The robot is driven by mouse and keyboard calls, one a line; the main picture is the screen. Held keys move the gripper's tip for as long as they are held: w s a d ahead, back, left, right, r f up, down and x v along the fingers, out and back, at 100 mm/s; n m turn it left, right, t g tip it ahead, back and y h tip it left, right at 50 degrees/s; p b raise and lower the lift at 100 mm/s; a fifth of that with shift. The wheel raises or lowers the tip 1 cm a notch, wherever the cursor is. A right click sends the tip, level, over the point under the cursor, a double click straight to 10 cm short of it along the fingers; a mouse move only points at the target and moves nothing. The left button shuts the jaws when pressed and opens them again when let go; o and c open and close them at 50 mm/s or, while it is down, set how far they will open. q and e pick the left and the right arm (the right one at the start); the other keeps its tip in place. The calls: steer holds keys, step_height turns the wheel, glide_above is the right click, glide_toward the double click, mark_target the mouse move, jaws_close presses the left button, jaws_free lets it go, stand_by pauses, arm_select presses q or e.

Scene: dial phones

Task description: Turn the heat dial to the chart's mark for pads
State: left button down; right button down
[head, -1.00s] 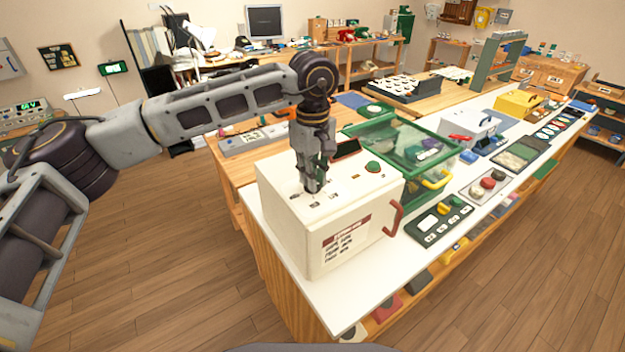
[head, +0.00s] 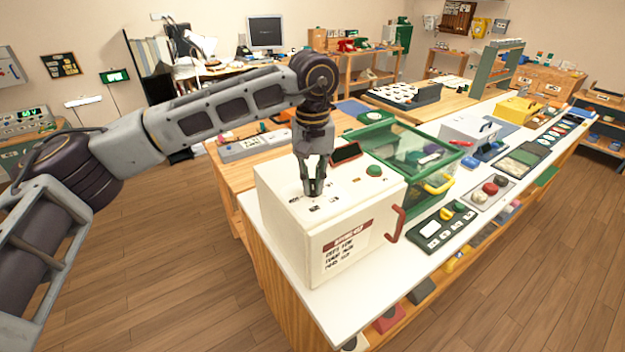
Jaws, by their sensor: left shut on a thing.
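A cream-white box (head: 289,231) stands at the near end of the white counter. Its front carries a chart (head: 345,250) with a red heading and a few printed lines, too small to read surely. My left gripper (head: 313,191) points straight down onto the box's top. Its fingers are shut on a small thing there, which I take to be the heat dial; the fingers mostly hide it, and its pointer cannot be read. Small dark marks lie on the top around the fingertips. My right gripper is not in view.
The box top also has a dark display (head: 346,153) and a green button (head: 374,170); a red handle (head: 395,223) is at its right side. A green clear-lidded bin (head: 405,145) stands behind. A dark button panel (head: 443,228) lies to the right on the counter (head: 455,275).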

mark_target(312, 183)
arm_select(q)
steer(key=shift+r, duration=0.15)
steer(key=c, duration=1.5)
jaws_free()
steer(key=shift+o, duration=0.2)
step_height(312, 183, up, 12)
